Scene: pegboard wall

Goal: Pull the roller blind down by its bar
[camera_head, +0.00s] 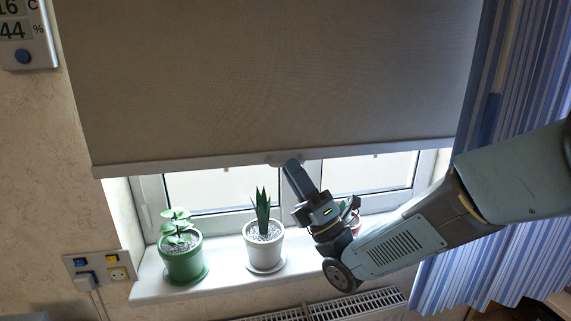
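The grey-brown roller blind (270,75) hangs over most of the window, its lower edge above the sill. A pale bar (190,162) runs along its bottom, tilted slightly up to the right in the picture. A small light tab or handle (276,158) is at the middle of the bar. My gripper (291,164) reaches up from the lower right, its fingertips at the bar just beside the tab. From this view I cannot tell whether the fingers are closed on the bar or only touching it.
On the white sill (215,282) stand a green pot (184,262), a white pot (264,249) and a mostly hidden pot (355,215) behind my wrist. Blue striped curtains (510,90) hang right, close to my arm. A radiator (350,305) is below, sockets (98,267) lower left.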

